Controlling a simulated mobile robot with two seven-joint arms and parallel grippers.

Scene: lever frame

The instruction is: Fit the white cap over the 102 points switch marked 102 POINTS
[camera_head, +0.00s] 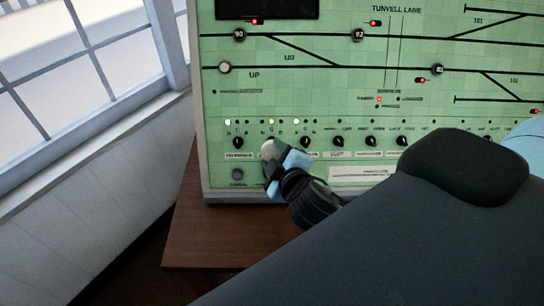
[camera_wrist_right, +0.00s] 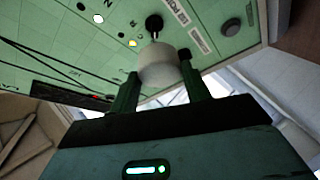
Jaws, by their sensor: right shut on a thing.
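My right gripper (camera_head: 275,163) is shut on the white cap (camera_head: 268,149), low in front of the left part of the green panel (camera_head: 290,95). In the right wrist view the cap (camera_wrist_right: 159,68) sits between the fingertips. A black switch knob (camera_wrist_right: 153,25) shows just past the cap, with a label beside it. Another knob (camera_wrist_right: 184,54) is partly hidden behind a finger. In the head view the leftmost knob (camera_head: 238,142) is left of the cap, and the cap hides the panel behind it. My left gripper is out of view.
More black knobs (camera_head: 338,142) run in a row to the right along the panel. A grey round button (camera_head: 238,174) lies below the leftmost knob. The panel stands on a brown wooden table (camera_head: 210,233). A window (camera_head: 90,50) is at the left.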

